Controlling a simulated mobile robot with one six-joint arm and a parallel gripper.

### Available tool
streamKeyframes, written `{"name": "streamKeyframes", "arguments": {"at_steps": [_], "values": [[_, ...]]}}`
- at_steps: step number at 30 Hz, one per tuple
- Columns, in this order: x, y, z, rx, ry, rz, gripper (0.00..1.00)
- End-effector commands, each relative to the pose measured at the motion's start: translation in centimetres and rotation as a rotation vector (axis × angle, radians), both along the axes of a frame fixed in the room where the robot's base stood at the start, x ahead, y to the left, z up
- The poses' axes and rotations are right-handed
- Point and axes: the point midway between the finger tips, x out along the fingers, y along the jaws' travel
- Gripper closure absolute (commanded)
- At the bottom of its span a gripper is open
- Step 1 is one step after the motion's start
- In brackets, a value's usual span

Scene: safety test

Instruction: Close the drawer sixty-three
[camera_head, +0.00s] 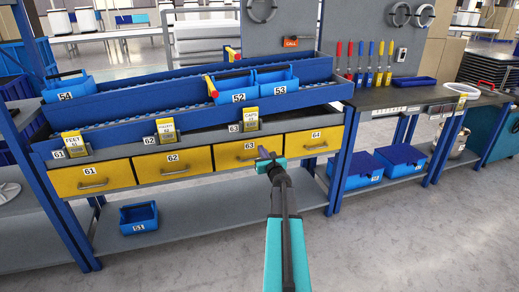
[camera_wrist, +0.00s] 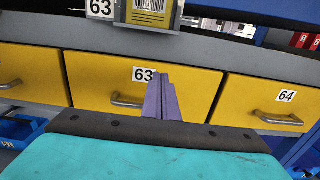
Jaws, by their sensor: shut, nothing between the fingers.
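Drawer sixty-three (camera_head: 228,157) is a yellow-fronted drawer labelled 63, third from the left in a row under the blue bench. Its front looks about level with its neighbours; a small gap would be hard to see. In the wrist view the drawer front (camera_wrist: 95,75) fills the middle, with its metal handle (camera_wrist: 125,102) partly hidden behind my fingers. My gripper (camera_head: 265,153) is shut and empty in front of the right part of this drawer. The purple fingers (camera_wrist: 161,92) point at the front just below the 63 label. I cannot tell whether they touch it.
Yellow drawers 61 (camera_head: 75,182), 62 (camera_head: 160,169) and 64 (camera_head: 300,144) flank it. Blue bins (camera_head: 250,82) stand on the racks above. A blue bin 51 (camera_head: 138,218) sits on the lower shelf. A blue post (camera_head: 345,160) stands right of drawer 64. The front floor is clear.

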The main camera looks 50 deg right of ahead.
Motion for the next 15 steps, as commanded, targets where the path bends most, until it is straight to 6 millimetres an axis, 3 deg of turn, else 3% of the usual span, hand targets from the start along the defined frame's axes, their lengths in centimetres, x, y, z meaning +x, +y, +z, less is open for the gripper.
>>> {"name": "streamKeyframes", "arguments": {"at_steps": [15], "values": [[-4.5, 2.8, -0.1, 0.000, 0.001, 0.001, 1.00]]}}
